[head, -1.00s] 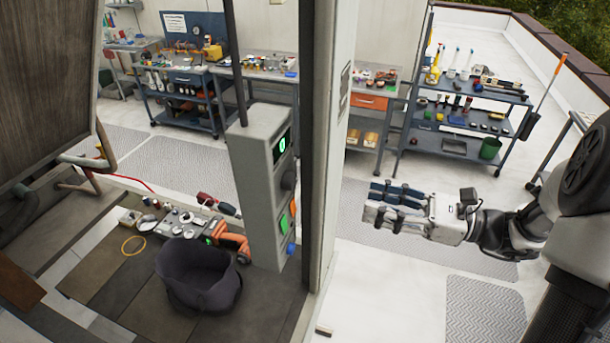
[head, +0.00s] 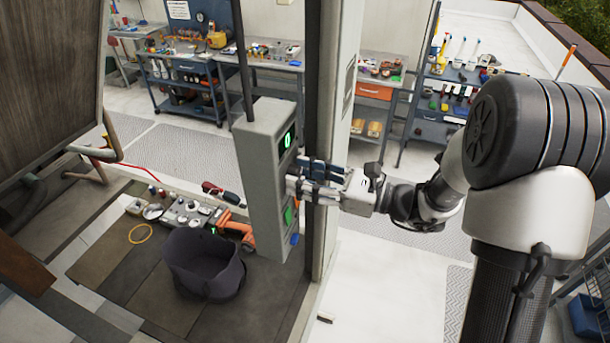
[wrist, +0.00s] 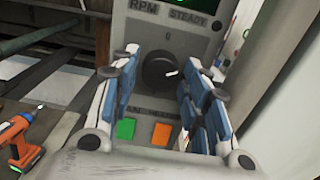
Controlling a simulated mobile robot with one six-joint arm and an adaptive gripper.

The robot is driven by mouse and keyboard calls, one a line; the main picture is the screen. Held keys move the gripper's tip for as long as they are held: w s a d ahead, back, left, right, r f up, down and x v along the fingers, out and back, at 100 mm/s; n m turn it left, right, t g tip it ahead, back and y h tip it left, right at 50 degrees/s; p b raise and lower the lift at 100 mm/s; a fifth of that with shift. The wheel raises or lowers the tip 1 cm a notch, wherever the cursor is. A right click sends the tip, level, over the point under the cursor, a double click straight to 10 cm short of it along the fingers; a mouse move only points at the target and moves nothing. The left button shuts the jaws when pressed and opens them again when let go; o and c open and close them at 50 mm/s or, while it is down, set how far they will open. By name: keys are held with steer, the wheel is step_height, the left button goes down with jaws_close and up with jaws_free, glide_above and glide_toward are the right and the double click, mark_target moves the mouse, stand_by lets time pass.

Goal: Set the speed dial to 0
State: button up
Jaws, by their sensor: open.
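The speed dial is a dark round knob (wrist: 160,74) with a short white pointer mark, on the face of a grey control box (head: 258,170). In the wrist view the mark points to the right and slightly up. A green display (head: 287,140) on the box reads 0 in the head view. My gripper (wrist: 158,88) is open, with one finger on each side of the knob and a gap on both sides. In the head view my gripper (head: 303,180) reaches the box from the right and hides the knob.
A green button (wrist: 125,129) and an orange button (wrist: 160,133) sit below the knob. A post (head: 318,90) stands just right of the box. A dark bucket (head: 203,268) and an orange drill (wrist: 20,143) are on the floor side.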

steer(key=shift+c, duration=0.3)
steer(key=c, duration=0.7)
steer(key=shift+f+n+b, duration=0.1)
steer(key=shift+n+b, duration=0.3)
steer(key=shift+b, duration=0.25)
steer(key=n+b, duration=0.9)
steer(key=b, duration=0.4)
steer(key=shift+f, duration=0.1)
steer(key=n+b, duration=0.2)
steer(key=b, duration=0.1)
steer(key=shift+w, duration=0.1)
steer(key=shift+r, duration=0.25)
